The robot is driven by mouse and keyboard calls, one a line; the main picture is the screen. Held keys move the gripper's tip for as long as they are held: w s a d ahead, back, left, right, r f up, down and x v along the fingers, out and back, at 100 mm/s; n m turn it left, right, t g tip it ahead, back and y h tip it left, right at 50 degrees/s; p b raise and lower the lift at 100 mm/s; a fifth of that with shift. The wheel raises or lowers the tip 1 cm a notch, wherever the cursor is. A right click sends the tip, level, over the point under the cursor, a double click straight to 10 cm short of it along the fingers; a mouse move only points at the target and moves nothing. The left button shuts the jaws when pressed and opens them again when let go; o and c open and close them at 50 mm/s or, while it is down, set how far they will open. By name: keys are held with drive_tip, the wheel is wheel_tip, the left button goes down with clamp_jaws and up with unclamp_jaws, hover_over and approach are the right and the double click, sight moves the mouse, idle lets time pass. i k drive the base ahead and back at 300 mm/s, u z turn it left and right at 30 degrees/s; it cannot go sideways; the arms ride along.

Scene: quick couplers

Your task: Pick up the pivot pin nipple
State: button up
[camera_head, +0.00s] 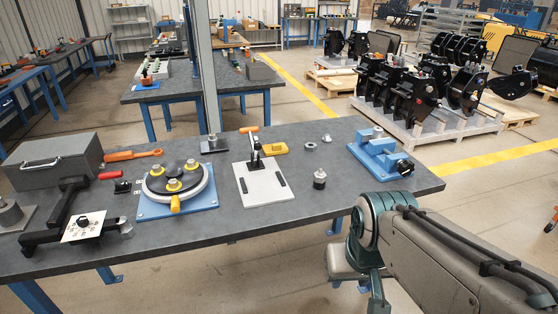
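Several small metal parts lie on the right half of the dark grey bench top. A short dark cylinder with a pale metal top (319,179) stands upright near the front edge. A small silver ring-like part (311,147) lies behind it, and a smaller silver piece (327,138) lies farther back. I cannot tell for sure which of these is the pivot pin nipple. My arm comes in from the lower right, in front of the bench and apart from these parts. I cannot make out gripper fingers; the arm's lower end runs out of the picture.
The bench (240,225) also holds a blue vise-like fixture (375,150) at right, a white plate with an orange-handled clamp (262,186), a blue-based round fixture (178,208), and a grey box (50,165) at left. Bare bench surrounds the small parts.

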sight(319, 177)
drive_tip(key=i, duration=1.15)
drive_tip(key=z, duration=0.7)
